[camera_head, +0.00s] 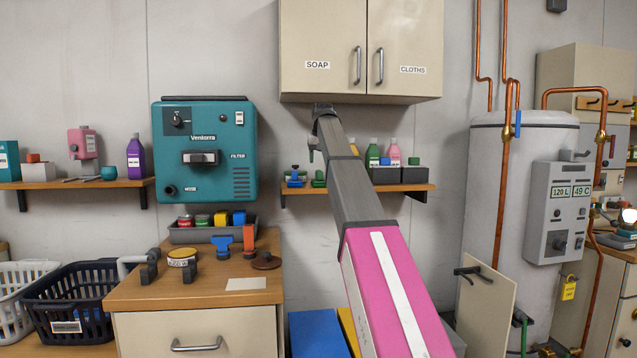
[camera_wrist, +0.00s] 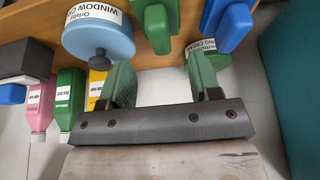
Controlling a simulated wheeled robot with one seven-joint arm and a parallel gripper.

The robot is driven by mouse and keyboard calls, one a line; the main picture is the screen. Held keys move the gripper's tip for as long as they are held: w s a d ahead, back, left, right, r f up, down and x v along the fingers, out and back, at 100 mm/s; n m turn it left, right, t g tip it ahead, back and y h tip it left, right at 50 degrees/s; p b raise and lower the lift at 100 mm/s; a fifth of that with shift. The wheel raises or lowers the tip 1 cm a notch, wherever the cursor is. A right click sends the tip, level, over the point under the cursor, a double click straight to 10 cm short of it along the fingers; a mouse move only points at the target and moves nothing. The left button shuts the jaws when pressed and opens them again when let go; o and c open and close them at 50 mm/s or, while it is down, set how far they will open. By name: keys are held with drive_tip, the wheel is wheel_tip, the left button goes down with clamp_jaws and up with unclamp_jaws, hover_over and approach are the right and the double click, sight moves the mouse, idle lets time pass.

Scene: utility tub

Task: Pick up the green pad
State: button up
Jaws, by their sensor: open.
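In the head view a small green piece (camera_head: 319,181), which may be the green pad, is on the small wall shelf under the cabinet. In the head view my arm hides part of the shelf.
A round blue tin (camera_wrist: 97,38) and a green tin (camera_wrist: 201,60) are close to the fingers. Bottles, one pink (camera_head: 394,156), stand behind a dark bin (camera_head: 385,175). The cabinet (camera_head: 322,45) hangs above. The teal unit (camera_head: 205,135) is at left.

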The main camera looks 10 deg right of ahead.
sight(319, 173)
drive_tip(key=shift+w+x, duration=0.15)
drive_tip(key=shift+x, duration=1.65)
drive_tip(key=shift+w+x, duration=0.1)
drive_tip(key=shift+x, duration=1.65)
drive_tip(key=shift+r, duration=0.1)
drive_tip(key=c, duration=1)
